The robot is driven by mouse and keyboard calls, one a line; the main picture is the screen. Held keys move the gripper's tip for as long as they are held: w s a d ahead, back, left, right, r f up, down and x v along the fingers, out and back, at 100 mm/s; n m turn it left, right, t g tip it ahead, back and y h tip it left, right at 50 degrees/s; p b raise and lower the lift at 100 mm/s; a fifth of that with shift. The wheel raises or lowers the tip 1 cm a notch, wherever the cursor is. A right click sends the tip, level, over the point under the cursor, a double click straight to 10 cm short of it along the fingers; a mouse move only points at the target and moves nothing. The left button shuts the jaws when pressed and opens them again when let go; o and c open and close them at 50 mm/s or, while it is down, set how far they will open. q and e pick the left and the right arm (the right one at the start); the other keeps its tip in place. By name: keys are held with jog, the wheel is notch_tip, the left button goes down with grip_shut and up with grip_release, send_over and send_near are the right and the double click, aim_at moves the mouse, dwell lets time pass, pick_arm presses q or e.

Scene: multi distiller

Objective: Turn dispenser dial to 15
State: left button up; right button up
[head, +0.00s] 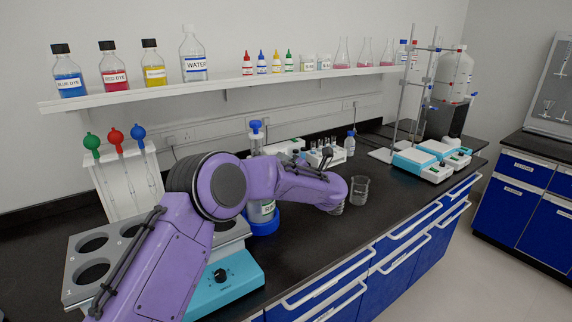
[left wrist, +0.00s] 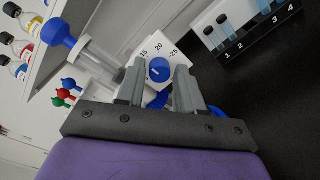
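The dispenser (head: 256,138) stands behind my left arm in the head view, its blue cap and blue base showing. In the left wrist view, its blue dial (left wrist: 160,69) sits on a white plate (left wrist: 158,43) marked 15, 20 and 25. The dial lies between and just beyond the fingertips of my left gripper (left wrist: 159,75). The fingers are apart, with a gap on either side of the dial. I cannot tell which number the dial points to. My left gripper's fingers are hidden in the head view. My right gripper is not in view.
A glass beaker (head: 359,191) stands right of my left wrist. A tube rack (head: 327,156) stands behind it. A teal device (head: 226,284) and a grey holed rack (head: 80,270) are at the front left. A shelf (head: 225,92) of bottles runs above. The front right bench is clear.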

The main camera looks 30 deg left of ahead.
pick_arm(q)
jog(key=b+v, duration=0.3)
jog(key=v, duration=0.7)
jog(key=shift+d, duration=0.25)
jog(key=shift+d+f, duration=0.1)
jog(key=shift+f, duration=0.05)
